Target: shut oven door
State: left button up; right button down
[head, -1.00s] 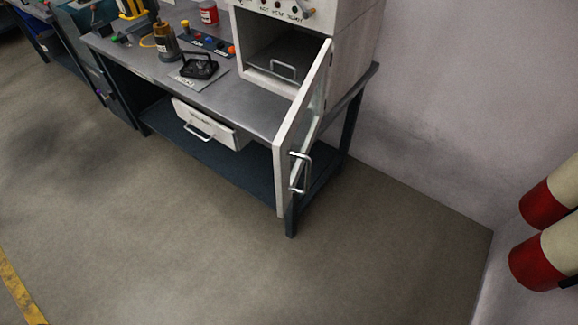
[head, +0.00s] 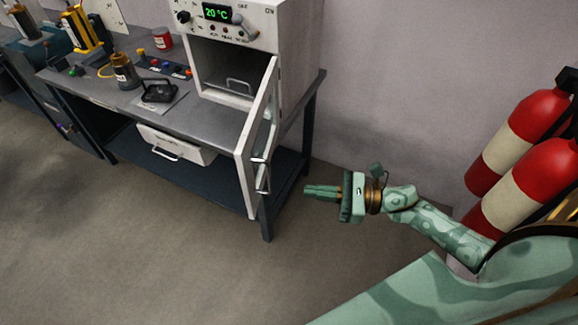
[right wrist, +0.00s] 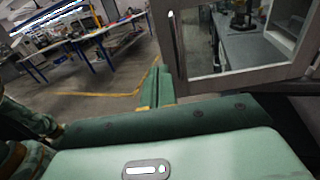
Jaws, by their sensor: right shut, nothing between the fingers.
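The white oven (head: 238,72) stands on the grey workbench in the head view. Its door (head: 256,140) hangs wide open, swung out past the bench's front edge, with a metal bar handle (head: 264,172) on its outer face. My right gripper (head: 308,192) is shut and empty, to the right of the door and apart from it, pointing left toward it. In the right wrist view the shut fingers (right wrist: 157,88) show just left of the door frame (right wrist: 245,78). My left gripper is not in view.
Red and cream fire extinguishers (head: 528,190) stand at the right, behind my right arm. The workbench (head: 205,122) holds bottles, a black tray-like item (head: 159,91) and coloured knobs. A white drawer (head: 176,145) hangs below it. The floor in front is clear.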

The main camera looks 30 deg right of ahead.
aim_at(248, 182)
jog(key=p+x, duration=0.1)
jog(key=x, duration=1.1)
jog(key=shift+w+p, duration=0.1)
jog(key=shift+p, duration=0.25)
jog(key=shift+w+a, duration=0.25)
jog(key=shift+a, duration=0.1)
